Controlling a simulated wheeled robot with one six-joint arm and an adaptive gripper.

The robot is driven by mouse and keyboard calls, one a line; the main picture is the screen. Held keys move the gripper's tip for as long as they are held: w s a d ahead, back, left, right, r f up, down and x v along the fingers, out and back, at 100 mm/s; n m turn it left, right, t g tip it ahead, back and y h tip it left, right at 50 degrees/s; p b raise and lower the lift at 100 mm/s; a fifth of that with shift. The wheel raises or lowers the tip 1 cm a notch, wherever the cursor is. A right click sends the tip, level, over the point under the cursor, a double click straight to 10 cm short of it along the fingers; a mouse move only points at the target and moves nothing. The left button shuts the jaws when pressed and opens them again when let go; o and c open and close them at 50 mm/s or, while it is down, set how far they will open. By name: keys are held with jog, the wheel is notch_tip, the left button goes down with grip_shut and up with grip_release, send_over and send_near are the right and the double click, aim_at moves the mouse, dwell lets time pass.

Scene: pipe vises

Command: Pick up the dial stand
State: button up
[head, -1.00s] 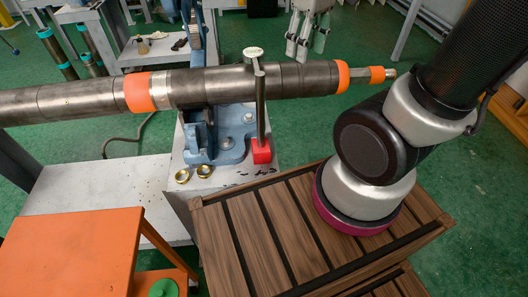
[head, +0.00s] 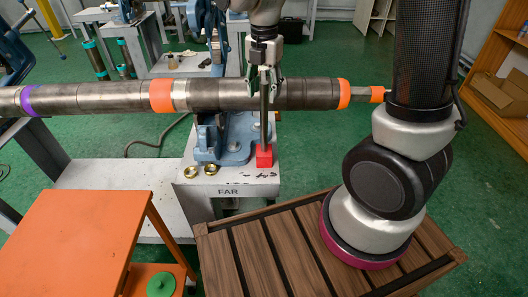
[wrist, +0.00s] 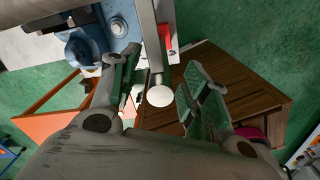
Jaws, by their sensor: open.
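The dial stand has a red block base, a thin grey upright post (head: 264,122) and a pale round top. In the head view it stands upright on the grey pedestal, close in front of the pipe. In the wrist view its white round top (wrist: 160,96) lies between my fingers, with part of the red base (wrist: 165,33) beyond. My gripper (head: 264,92) is open, pointing down over the upper end of the post, one green-padded finger on each side. In the wrist view my gripper (wrist: 158,88) shows clear gaps on both sides of the top.
A long steel pipe (head: 225,94) with orange bands runs across just behind the post. A blue vise (head: 236,138) stands beside the stand. Two brass nuts (head: 200,170) lie on the pedestal (head: 195,190). An orange table (head: 85,235) is front left.

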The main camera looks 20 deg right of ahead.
aim_at(264, 102)
notch_tip(264, 102, down, 5)
jog(key=shift+r, duration=0.15)
grip_shut()
jog(key=shift+r, duration=0.1)
